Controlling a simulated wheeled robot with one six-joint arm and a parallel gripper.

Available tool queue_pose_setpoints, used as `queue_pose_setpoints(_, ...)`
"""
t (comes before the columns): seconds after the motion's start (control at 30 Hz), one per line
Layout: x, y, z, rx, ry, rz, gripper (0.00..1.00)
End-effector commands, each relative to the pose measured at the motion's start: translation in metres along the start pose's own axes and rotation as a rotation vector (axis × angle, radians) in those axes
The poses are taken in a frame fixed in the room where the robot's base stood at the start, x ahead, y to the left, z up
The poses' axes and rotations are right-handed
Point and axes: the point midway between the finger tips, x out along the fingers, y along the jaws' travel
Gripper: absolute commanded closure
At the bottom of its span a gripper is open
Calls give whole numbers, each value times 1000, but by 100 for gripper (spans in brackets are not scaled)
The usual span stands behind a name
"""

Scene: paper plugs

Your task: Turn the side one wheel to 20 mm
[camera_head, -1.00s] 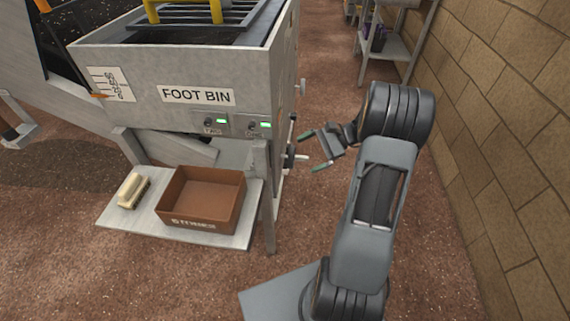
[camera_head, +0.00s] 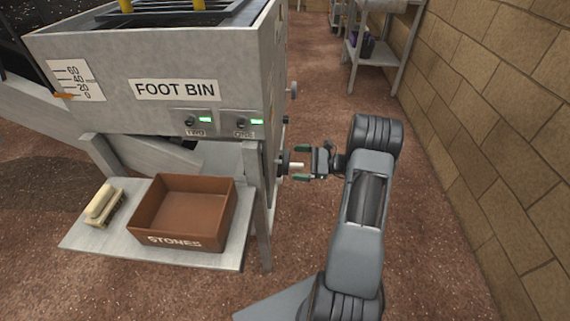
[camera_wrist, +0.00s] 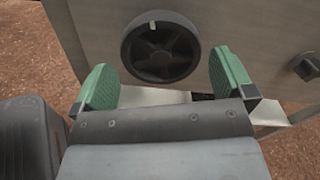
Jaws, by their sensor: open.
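The side wheel (camera_wrist: 160,48) is black and spoked with a pale mark at its top in the wrist view. In the head view the wheel (camera_head: 284,162) shows edge-on at the bin's right side, a pale stub sticking out. My gripper (camera_head: 302,164) is open, facing the wheel; its green fingertips (camera_wrist: 165,85) sit below and to either side of the wheel's middle, with nothing between them. I cannot tell whether they touch it. The scale (camera_head: 76,80) reads 60 to 0 on the bin front, with an orange pointer (camera_head: 63,95) near 0.
The FOOT BIN (camera_head: 177,89) has two switches with green lights. A smaller knob (camera_head: 292,90) is on the same side face. Below are a brown STONES box (camera_head: 182,241) and a brush (camera_head: 104,205). A brick wall (camera_head: 500,120) stands right; floor between is clear.

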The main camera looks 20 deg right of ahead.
Motion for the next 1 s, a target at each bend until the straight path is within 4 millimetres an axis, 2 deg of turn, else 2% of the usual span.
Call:
queue_pose_setpoints(0.1,20,1,-2,0,0,2,0)
queue_pose_setpoints(0.3,40,0,-1,0,2,1,0)
queue_pose_setpoints(0.5,48,0,0,1,1,-1,0)
queue_pose_setpoints(0.77,48,0,0,1,2,-1,0)
queue_pose_setpoints(1.0,48,0,0,1,2,0,21)
